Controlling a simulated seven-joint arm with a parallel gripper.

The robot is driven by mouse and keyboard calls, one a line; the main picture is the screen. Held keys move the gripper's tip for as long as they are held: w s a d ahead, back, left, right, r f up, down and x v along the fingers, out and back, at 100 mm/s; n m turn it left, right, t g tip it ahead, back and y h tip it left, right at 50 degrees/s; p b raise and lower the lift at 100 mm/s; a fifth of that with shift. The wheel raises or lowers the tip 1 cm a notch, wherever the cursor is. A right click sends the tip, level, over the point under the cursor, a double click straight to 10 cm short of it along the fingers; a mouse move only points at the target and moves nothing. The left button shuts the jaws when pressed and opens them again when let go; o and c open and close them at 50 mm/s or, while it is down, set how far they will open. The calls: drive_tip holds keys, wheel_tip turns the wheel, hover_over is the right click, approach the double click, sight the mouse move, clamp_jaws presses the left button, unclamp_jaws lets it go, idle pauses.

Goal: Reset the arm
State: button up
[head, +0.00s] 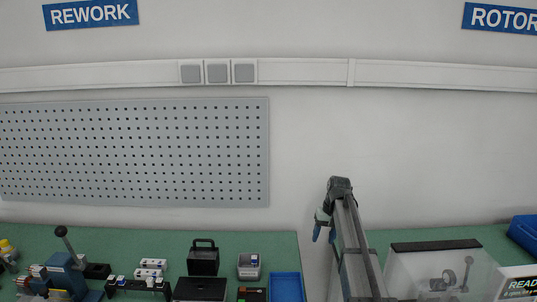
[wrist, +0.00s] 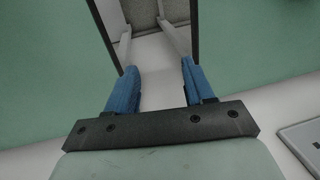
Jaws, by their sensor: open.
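My gripper (wrist: 153,85) shows in the wrist view with its two blue fingers apart and nothing between them. Beyond the fingers lie a pale surface and a dark-edged frame, which I cannot identify for sure. In the head view my arm rises at the right of centre, and my gripper (head: 324,228) hangs at its far end, small and partly hidden by the arm. It is over the gap between the two green benches, near the wall.
The left green bench (head: 130,240) holds a blue press (head: 66,275), a black case (head: 203,258), a grey bin (head: 249,266) and a blue tray (head: 286,287). A clear enclosure (head: 420,270) stands close right of my arm. A blue bin (head: 524,231) is at far right.

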drive_tip(key=s+a+f, duration=0.1)
drive_tip(key=s+f, duration=0.2)
drive_tip(key=f, duration=1.1)
drive_tip(key=s+a+f, duration=0.1)
drive_tip(key=s+f, duration=0.2)
drive_tip(key=f, duration=1.1)
drive_tip(key=s+f+m, duration=0.2)
drive_tip(key=s+f, duration=1.1)
drive_tip(key=f, duration=0.2)
drive_tip(key=s+f+m+h, duration=0.1)
drive_tip(key=s+f, duration=0.3)
drive_tip(key=s, duration=0.3)
drive_tip(key=s+f+g, duration=0.1)
drive_tip(key=s+f, duration=0.3)
drive_tip(key=s, duration=0.4)
drive_tip(key=s+f+m+h, duration=0.1)
drive_tip(key=s+f, duration=0.3)
drive_tip(key=s, duration=0.3)
drive_tip(key=s+r+n+g, duration=0.2)
drive_tip(key=s+r+g, duration=0.1)
drive_tip(key=s, duration=0.5)
drive_tip(key=s+r+n+g, duration=0.2)
drive_tip(key=s+r, duration=0.1)
drive_tip(key=s, duration=0.5)
drive_tip(key=shift+a+r+g, duration=0.2)
drive_tip(key=shift+a+g, duration=0.15)
drive_tip(key=shift+g, duration=0.05)
drive_tip(key=shift+o, duration=0.2)
drive_tip(key=shift+w, duration=0.15)
